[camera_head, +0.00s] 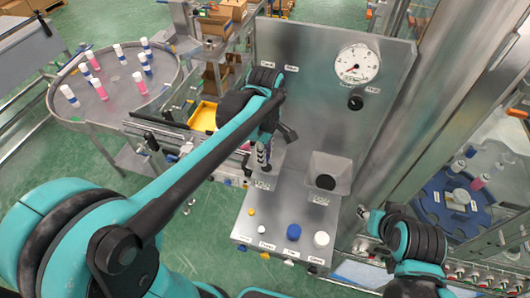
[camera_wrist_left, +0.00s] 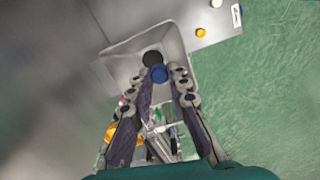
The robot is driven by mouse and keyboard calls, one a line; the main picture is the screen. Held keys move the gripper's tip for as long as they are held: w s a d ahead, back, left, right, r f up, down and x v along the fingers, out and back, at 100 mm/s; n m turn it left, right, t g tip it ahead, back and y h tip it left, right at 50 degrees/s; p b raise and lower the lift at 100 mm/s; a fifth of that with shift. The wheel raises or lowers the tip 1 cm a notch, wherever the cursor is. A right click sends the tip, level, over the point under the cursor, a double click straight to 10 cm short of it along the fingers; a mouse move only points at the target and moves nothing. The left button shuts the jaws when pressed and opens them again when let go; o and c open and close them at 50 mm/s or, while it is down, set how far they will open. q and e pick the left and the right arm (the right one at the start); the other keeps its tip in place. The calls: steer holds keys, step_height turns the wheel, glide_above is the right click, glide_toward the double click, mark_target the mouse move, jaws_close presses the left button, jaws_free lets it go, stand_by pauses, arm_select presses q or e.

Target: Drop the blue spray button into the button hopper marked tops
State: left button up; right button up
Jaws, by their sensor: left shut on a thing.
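My left gripper (camera_head: 262,155) is over the left of two metal hoppers (camera_head: 268,176) on the machine. In the left wrist view, its fingers (camera_wrist_left: 158,76) are shut on the blue spray button (camera_wrist_left: 158,74). The button is at the fingertips, in front of the hopper's dark round opening (camera_wrist_left: 152,57). The hopper's pale wall (camera_wrist_left: 122,66) surrounds it in that view. In the head view the gripper hides the button and much of the hopper; its label is too small to read. My right gripper (camera_head: 364,213) is low at the right, seen small, its jaws unclear.
A second hopper (camera_head: 341,167) with a dark opening stands to the right. Yellow (camera_head: 251,212), white (camera_head: 321,239) and blue (camera_head: 293,232) caps sit on the front plate. A gauge (camera_head: 357,64) is on the back panel. A round table (camera_head: 115,113) with bottles stands at left.

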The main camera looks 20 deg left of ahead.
arm_select(q)
steer(key=o, duration=0.8)
steer(key=shift+d, duration=0.1)
steer(key=shift+c, duration=0.2)
steer(key=shift+r, duration=0.1)
steer(key=s+r+p, duration=0.3)
steer(key=s+p, duration=0.2)
steer(key=s, duration=0.4)
steer(key=shift+a+r, duration=0.2)
steer(key=shift+r, duration=0.2)
stand_by(0.5)
steer(key=shift+s, duration=0.1)
